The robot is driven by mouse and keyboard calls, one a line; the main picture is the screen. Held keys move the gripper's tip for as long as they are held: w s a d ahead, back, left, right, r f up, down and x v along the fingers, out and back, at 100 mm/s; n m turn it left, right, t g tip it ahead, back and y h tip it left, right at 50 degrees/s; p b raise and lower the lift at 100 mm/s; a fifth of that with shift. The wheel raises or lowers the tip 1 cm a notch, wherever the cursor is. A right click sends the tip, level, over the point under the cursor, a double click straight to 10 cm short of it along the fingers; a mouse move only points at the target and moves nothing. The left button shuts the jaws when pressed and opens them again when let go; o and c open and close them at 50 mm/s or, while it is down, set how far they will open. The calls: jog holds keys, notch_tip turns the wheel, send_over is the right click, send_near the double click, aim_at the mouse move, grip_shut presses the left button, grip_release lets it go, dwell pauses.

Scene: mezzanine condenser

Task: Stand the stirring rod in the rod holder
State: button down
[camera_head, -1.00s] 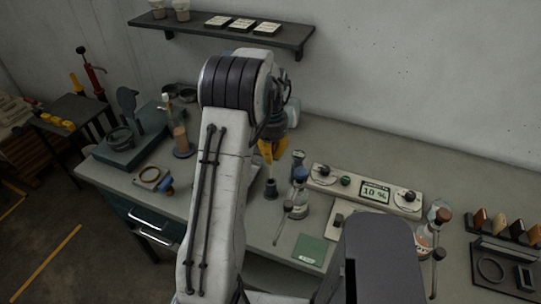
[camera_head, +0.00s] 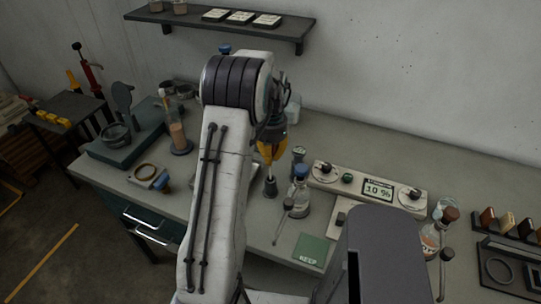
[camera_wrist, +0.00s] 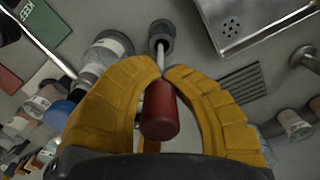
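My gripper (camera_head: 269,160) points down over the bench, and its yellow fingers show large in the wrist view (camera_wrist: 162,72). They are closed around the stirring rod (camera_wrist: 159,108), which has a dark red handle and a thin pale shaft. The rod holder (camera_head: 270,189) is a small dark grey stand on the bench, directly below my gripper. In the wrist view the shaft runs down to the holder's round opening (camera_wrist: 161,28). The rod looks about upright and lined up with the opening; I cannot tell how deep its tip sits.
A blue-capped bottle (camera_head: 299,198) stands close right of the holder, with a dark small bottle (camera_head: 298,157) behind it. A white control panel (camera_head: 375,189) reading 10 % is further right. A green mat (camera_head: 311,249) lies in front. A wall shelf (camera_head: 222,25) hangs behind.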

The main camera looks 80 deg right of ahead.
jog(key=shift+f+b, duration=1.75)
jog(key=shift+f, duration=0.8)
jog(key=c, duration=1.3)
grip_release()
jog(key=shift+o, duration=0.2)
jog(key=shift+r, duration=0.1)
jog(key=shift+d+r, duration=0.15)
jog(key=shift+r, duration=3.75)
